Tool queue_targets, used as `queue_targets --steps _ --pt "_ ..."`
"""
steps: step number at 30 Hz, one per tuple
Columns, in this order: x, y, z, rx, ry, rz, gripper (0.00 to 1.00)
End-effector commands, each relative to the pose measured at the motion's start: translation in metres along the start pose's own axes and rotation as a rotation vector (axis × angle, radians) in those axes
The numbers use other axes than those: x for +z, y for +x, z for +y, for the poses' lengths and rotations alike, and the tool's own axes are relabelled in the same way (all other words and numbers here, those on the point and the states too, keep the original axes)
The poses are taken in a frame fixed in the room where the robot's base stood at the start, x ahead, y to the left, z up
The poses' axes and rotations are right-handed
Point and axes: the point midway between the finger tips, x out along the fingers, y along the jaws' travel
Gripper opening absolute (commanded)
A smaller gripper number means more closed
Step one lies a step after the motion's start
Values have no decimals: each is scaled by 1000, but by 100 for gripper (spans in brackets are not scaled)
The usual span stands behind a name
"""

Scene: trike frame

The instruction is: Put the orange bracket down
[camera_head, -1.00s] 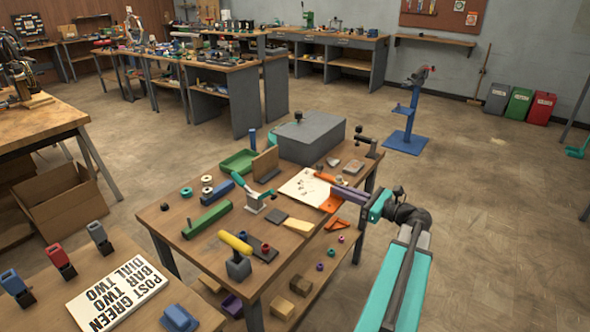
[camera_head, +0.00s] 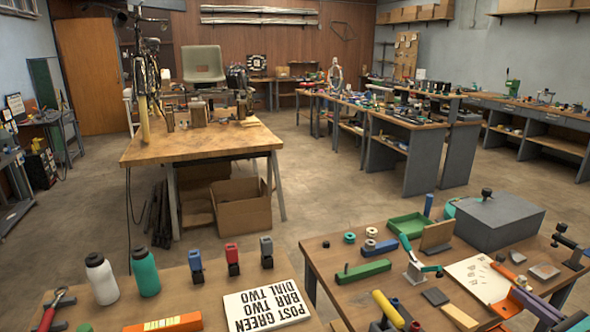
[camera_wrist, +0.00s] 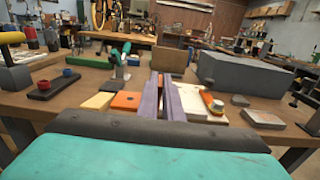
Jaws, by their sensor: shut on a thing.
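The orange bracket (camera_head: 508,305) is at the tips of my gripper (camera_head: 521,294), by the near right corner of the white sheet on the workbench (camera_head: 345,300). My gripper's long purple fingers are shut on it. In the wrist view the fingers (camera_wrist: 164,88) run forward close together, and an orange part of the bracket (camera_wrist: 125,101) shows just left of them. The rest is hidden by the fingers. It is low over the bench top; I cannot tell whether it touches the wood.
A yellow block (camera_wrist: 98,102) lies just left of the bracket. The white sheet (camera_head: 480,279) bears small pieces and an orange-handled thing (camera_head: 502,272). A grey box (camera_head: 500,219) stands behind. A green bar (camera_head: 363,271) and a teal-levered clamp (camera_head: 414,270) are further left.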

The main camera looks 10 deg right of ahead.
Motion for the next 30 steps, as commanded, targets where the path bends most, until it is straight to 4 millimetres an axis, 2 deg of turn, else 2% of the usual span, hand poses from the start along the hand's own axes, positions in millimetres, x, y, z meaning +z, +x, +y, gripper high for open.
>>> queue_targets --steps 8,13,30 --pt "1 1 0 0 0 -2 0" --pt "0 8 -7 2 0 -2 0" --pt "-6 70 -54 1 0 -2 0"
